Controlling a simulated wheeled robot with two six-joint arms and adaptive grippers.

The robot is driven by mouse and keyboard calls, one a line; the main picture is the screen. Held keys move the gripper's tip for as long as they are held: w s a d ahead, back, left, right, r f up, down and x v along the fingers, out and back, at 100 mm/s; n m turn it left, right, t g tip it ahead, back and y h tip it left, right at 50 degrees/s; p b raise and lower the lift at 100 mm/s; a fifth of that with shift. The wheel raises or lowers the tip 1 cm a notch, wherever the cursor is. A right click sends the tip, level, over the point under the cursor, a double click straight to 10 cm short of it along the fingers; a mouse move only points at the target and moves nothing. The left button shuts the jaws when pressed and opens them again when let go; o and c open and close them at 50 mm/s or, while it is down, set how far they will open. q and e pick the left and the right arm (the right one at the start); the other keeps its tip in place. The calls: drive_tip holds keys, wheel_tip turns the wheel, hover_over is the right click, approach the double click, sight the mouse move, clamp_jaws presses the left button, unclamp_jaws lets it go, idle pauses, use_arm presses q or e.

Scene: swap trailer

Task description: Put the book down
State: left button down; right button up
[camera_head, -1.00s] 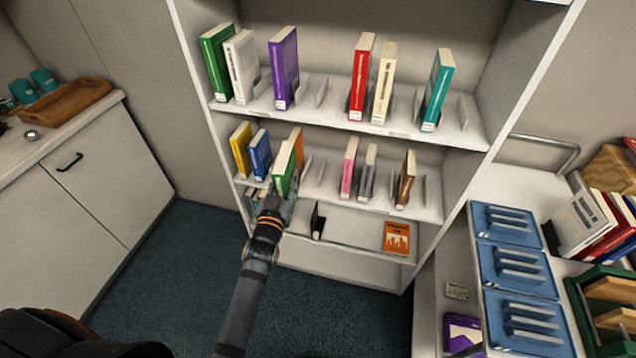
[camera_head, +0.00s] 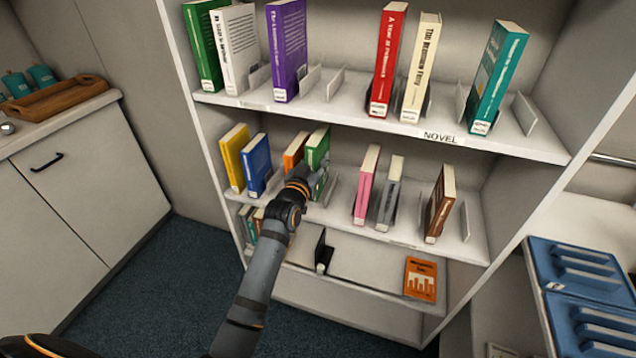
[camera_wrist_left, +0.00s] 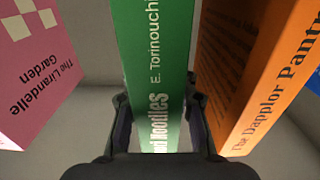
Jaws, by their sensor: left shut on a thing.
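My left gripper (camera_head: 308,186) is shut on a green book (camera_head: 318,147) at the middle shelf of the bookcase. In the left wrist view the green book (camera_wrist_left: 152,70) stands upright between the two fingers (camera_wrist_left: 158,128). An orange book (camera_head: 295,152) stands just left of it; in the wrist view the orange book (camera_wrist_left: 262,75) is on the right and a pink book (camera_wrist_left: 32,70) on the left. The green book's lower end is hidden behind my gripper, so I cannot tell whether it touches the shelf. My right gripper is not in view.
Yellow (camera_head: 234,158) and blue (camera_head: 256,165) books stand left on the middle shelf (camera_head: 400,238). Pink (camera_head: 366,185), grey (camera_head: 389,195) and brown (camera_head: 440,205) books stand right. Metal dividers stand between books. The upper shelf (camera_head: 510,145) and an orange book (camera_head: 420,278) lie above and below.

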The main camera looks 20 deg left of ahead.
use_arm(q)
drive_tip(key=shift+w+f, duration=0.1)
drive_tip(key=shift+f, duration=0.65)
wheel_tip(320, 180, down, 4)
drive_tip(key=shift+r+b, duration=0.25)
drive_tip(key=shift+b, duration=0.2)
drive_tip(key=c, duration=1.3)
unclamp_jaws()
drive_tip(key=shift+f, duration=0.1)
drive_tip(key=shift+c, duration=0.2)
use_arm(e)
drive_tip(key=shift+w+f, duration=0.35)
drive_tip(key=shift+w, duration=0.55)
